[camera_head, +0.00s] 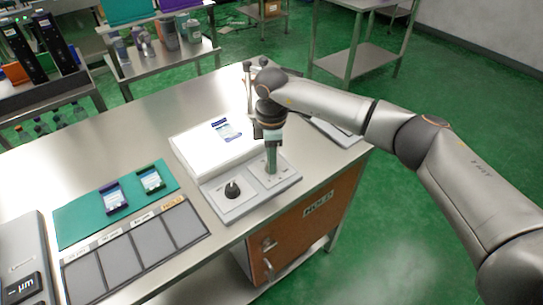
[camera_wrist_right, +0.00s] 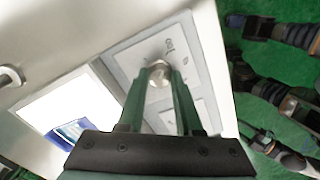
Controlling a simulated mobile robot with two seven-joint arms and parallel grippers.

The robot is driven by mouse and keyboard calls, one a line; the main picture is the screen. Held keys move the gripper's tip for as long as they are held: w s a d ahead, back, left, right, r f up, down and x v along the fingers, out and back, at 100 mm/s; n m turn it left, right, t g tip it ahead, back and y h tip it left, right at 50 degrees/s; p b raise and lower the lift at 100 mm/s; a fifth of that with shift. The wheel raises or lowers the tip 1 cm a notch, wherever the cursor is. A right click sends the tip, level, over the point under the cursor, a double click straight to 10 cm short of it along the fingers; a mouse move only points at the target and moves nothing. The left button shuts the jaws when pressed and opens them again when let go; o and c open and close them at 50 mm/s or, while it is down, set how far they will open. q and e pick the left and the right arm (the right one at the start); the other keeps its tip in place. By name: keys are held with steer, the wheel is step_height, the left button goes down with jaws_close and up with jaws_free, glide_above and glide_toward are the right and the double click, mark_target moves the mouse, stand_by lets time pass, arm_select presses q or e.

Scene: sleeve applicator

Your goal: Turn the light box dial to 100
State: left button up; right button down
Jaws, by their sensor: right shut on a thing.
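The light box (camera_head: 195,148) lies on the steel table with a bright white top and a grey control strip at its front; its lit top also shows in the right wrist view (camera_wrist_right: 68,101). A black dial (camera_head: 232,189) stands on the strip's left panel. My right gripper (camera_head: 271,172) points down over the right panel, its green fingers hiding the knob there in the head view. In the right wrist view the fingertips close around a round silvery knob (camera_wrist_right: 159,74). The markings beside it are too small to read surely. My left gripper is out of view.
A small labelled card (camera_head: 226,130) lies on the lit top. Left of the box, a green mat (camera_head: 78,222) holds two small framed items, with a row of grey labelled pads (camera_head: 150,242) in front. A wooden cabinet (camera_head: 310,222) sits under the table's front edge.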

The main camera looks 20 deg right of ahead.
steer(key=shift+m, duration=0.3)
steer(key=c, duration=0.6)
jaws_free()
step_height(320, 180, up, 13)
steer(key=shift+f+b, duration=0.2)
steer(key=shift+b, duration=0.3)
